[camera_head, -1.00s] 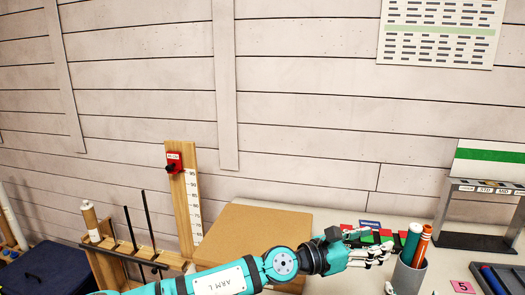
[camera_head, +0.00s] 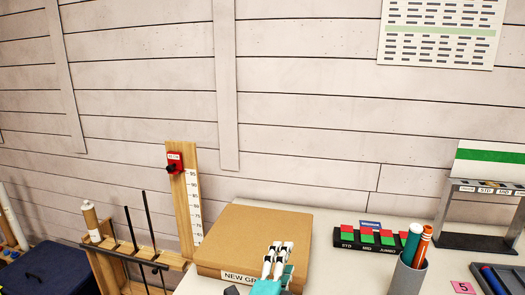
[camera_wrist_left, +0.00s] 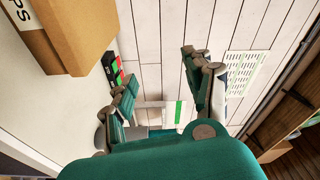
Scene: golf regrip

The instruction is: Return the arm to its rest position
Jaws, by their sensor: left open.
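My left gripper (camera_head: 279,260) shows at the bottom of the head view, in front of the cardboard box (camera_head: 255,225) labelled "NEW GR...". Its white-tipped fingers overlap the box's front edge in the picture. In the left wrist view the two fingers (camera_wrist_left: 163,90) stand wide apart with nothing between them. Most of my left arm is out of the head view, and my right gripper is not seen.
A rack with red and green blocks (camera_head: 368,238) stands right of the box. A grey cup (camera_head: 407,277) holds two tubes. A grey stand (camera_head: 480,215) is at far right. A wooden rack (camera_head: 110,265) with upright shafts stands left.

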